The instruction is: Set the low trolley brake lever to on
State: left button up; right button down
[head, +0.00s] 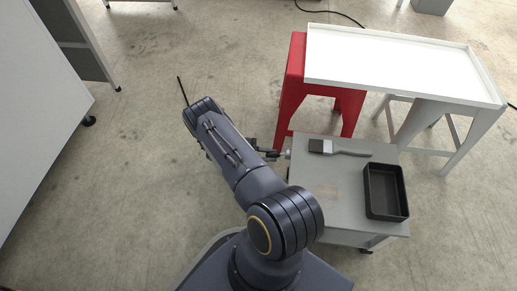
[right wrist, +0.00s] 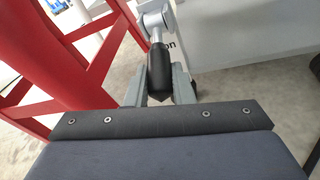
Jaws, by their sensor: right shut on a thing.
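The low grey trolley (head: 340,205) stands at the lower right in the head view. Its brake lever shows in the right wrist view as a grey arm with a black grip (right wrist: 160,68), hanging down from a round pivot. Part of a label reading "on" is beside the lever, to its right. My right gripper (head: 274,154) is at the trolley's left side. In the right wrist view my right gripper (right wrist: 159,86) is shut on the black grip, with one finger on each side. My left gripper is not in view.
On the trolley top lie a brush (head: 338,148) and a dark open bin (head: 385,192). Behind it stand a red stand (head: 294,85) and a white tray-topped table (head: 400,65). A white cabinet or table (head: 38,110) is at the left. The floor between is clear.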

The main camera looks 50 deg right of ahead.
jog(key=shift+s+d+f+g+h, duration=0.1)
jog(key=shift+s+f+g+h, duration=0.05)
jog(key=shift+f+g+h, duration=0.5)
jog(key=shift+r, duration=0.1)
jog(key=c, duration=1.3)
grip_release()
jog(key=shift+o, duration=0.2)
jog(key=v, duration=0.7)
jog(key=shift+w+a, duration=0.2)
jog(key=shift+w, duration=0.15)
